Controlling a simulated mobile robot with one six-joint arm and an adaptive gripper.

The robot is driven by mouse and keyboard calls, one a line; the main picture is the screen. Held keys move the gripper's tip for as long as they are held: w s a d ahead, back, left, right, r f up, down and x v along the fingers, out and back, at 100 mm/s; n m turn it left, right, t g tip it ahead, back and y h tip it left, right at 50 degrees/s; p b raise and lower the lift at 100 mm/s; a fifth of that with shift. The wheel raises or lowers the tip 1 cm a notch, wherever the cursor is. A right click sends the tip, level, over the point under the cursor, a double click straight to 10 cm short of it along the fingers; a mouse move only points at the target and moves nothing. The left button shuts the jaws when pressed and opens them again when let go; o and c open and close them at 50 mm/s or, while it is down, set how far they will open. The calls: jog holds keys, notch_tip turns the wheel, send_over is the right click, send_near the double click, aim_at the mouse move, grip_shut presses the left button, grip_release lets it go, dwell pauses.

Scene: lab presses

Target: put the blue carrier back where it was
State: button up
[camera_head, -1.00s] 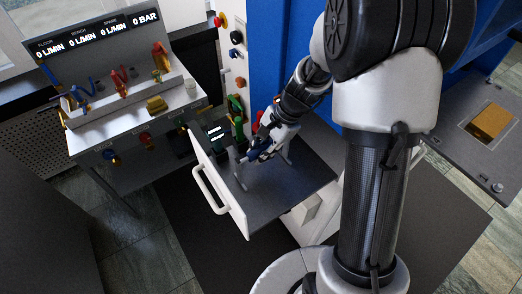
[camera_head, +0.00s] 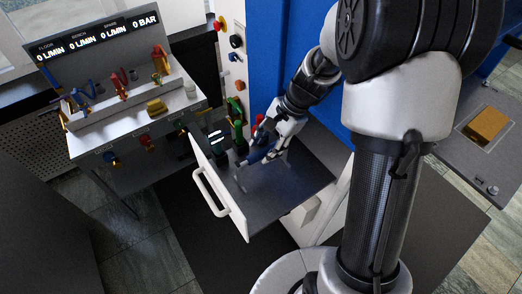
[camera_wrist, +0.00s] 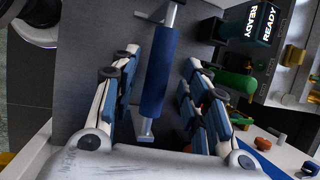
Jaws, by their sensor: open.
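The blue carrier (camera_head: 257,156) is a blue cylinder with thin metal ends, lying in the open drawer (camera_head: 300,182). In the wrist view the carrier (camera_wrist: 161,72) lies lengthwise between my fingers, with a metal crosspiece at each end. My gripper (camera_head: 272,148) is over the drawer at the carrier's right side. In the wrist view my gripper (camera_wrist: 160,62) is open, one blue-padded finger on each side, with visible gaps to the carrier. Whether the carrier rests on its crosspieces or directly on the drawer floor is hard to tell.
Dark green units with READY displays (camera_wrist: 262,25) stand beside the carrier at the drawer's back left. The drawer's white front with its handle (camera_head: 208,192) faces left. A blue cabinet (camera_head: 270,60) rises behind. A gauge bench (camera_head: 135,125) stands left. The drawer's right part is clear.

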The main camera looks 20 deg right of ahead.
jog(key=p+v, duration=0.2)
jog(key=v, duration=0.6)
jog(key=s+a+r+n+t+h, duration=0.2)
jog(key=s+r+n, duration=0.3)
jog(key=s, duration=0.5)
jog(key=s+a+r+n+t+h, duration=0.2)
jog(key=s+r+n, duration=0.4)
jog(key=s+n, duration=0.3)
jog(key=shift+s+r+h, duration=0.3)
jog(key=shift+s+h, duration=0.1)
jog(key=shift+s, duration=0.45)
notch_tip(320, 180, down, 5)
jog(key=b, duration=0.5)
jog(key=shift+r, duration=0.4)
jog(key=shift+c, duration=1)
jog(key=shift+d, duration=0.15)
